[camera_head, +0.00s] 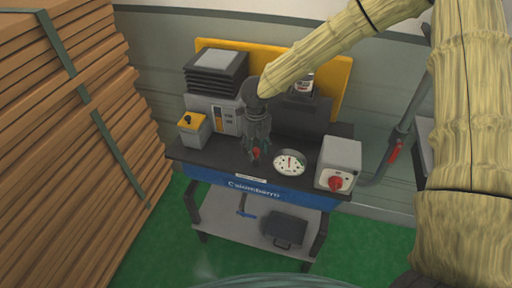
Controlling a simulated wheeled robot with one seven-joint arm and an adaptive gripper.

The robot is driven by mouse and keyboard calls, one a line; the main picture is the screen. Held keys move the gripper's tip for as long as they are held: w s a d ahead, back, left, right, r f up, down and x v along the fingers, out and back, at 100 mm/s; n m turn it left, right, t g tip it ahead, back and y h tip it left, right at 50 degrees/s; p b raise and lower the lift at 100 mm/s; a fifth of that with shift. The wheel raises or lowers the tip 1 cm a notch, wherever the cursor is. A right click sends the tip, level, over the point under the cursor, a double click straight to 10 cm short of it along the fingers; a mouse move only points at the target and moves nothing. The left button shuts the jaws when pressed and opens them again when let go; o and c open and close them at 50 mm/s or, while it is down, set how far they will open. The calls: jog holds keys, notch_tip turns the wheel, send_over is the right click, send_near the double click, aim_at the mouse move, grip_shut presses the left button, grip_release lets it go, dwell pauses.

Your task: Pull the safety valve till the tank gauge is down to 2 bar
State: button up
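A round white gauge (290,163) with a dark rim sits on the dark top of a blue-fronted bench. Its needle is red and points roughly upward; the numbers are too small to read. My gripper (257,148) points down over the bench, just left of the gauge. A small red part (256,154) shows at its fingertips, perhaps the safety valve; I cannot tell whether the fingers touch or hold it. The fingers are small and dark, and their opening cannot be made out. No tank can be clearly told.
A grey box with a red knob (337,182) stands right of the gauge. A yellow-topped box (193,127) and a grey machine (215,85) stand at the left. A pipe with a red lever (394,151) runs at the right. Stacked planks (70,140) fill the left side.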

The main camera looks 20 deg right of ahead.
aim_at(256, 150)
grip_shut()
jog(key=shift+r+p, duration=0.85)
jog(key=shift+p, duration=0.1)
jog(key=shift+o, duration=0.8)
grip_release()
jog(key=shift+f, duration=0.1)
notch_tip(256, 150, up, 12)
